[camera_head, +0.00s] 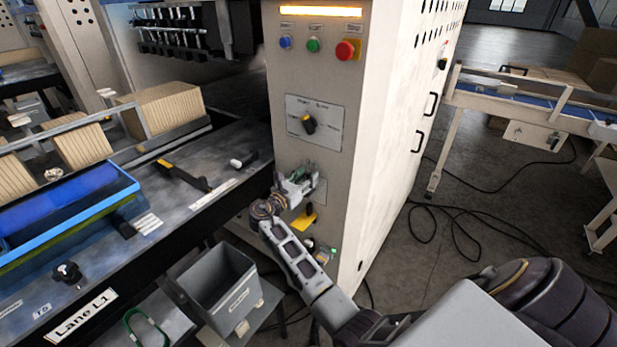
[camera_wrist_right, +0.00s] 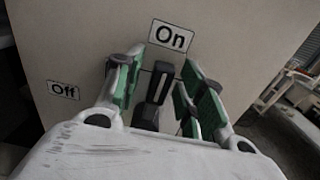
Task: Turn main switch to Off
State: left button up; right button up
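The main switch is a black handle (camera_wrist_right: 157,85) on the beige cabinet face in the right wrist view. The handle points up toward the "On" label (camera_wrist_right: 171,36); the "Off" label (camera_wrist_right: 63,90) is to its left. My right gripper (camera_wrist_right: 165,88) is open, its green-padded fingers on either side of the handle with visible gaps. In the head view my right gripper (camera_head: 297,184) is at the lower front of the cabinet (camera_head: 372,130) and hides the switch. My left gripper is not in view.
Above my gripper are a rotary selector (camera_head: 309,123) and a red button (camera_head: 346,50) with green and blue ones. A yellow part (camera_head: 304,217) is just below it. A grey bin (camera_head: 219,287) and a conveyor lane (camera_head: 205,190) are on the left. Cables lie on the floor at right.

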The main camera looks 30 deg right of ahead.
jog(key=shift+a, duration=0.1)
grip_shut()
jog(key=shift+w+r, duration=0.1)
dwell(0.5)
